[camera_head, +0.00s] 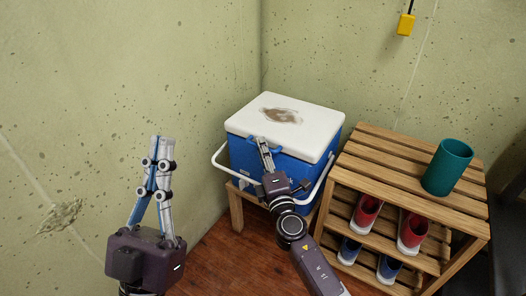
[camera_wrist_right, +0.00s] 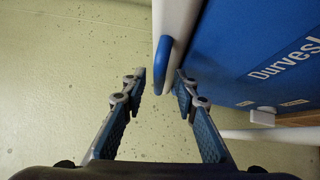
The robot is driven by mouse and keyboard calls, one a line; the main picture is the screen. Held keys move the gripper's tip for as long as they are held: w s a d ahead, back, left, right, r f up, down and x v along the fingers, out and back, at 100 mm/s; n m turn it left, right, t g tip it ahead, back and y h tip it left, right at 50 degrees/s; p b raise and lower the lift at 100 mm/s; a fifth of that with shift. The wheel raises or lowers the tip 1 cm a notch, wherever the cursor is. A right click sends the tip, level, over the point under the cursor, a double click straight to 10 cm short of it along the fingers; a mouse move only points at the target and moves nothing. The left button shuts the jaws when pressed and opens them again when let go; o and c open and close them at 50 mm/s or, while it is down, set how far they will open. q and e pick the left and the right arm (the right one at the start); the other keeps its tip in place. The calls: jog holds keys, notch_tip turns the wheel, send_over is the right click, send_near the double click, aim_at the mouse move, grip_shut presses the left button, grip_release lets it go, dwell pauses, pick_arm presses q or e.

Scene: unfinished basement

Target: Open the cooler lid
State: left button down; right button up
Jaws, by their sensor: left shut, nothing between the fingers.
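The cooler (camera_head: 240,155) has a blue body and a white lid (camera_head: 315,135) with a brown stain on top. The lid lies flat and closed on the body. A blue latch tab (camera_wrist_right: 162,65) sits on the lid's front edge. My right gripper (camera_head: 262,141) is at the front edge of the lid. In the right wrist view its fingers (camera_wrist_right: 160,82) are apart, one on each side of the tab, with no clear grip on it. My left gripper (camera_head: 161,138) is shut and empty, raised to the left of the cooler, near the wall.
The cooler's white handle (camera_head: 217,158) hangs in front. The cooler stands on a low wooden stand (camera_head: 236,210) in the corner. Right of it is a slatted wooden rack (camera_head: 385,155) with a teal cup (camera_head: 447,167) on top and several shoes below. A yellow box (camera_head: 406,25) hangs at the wall.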

jog(key=shift+c, duration=0.3)
grip_shut()
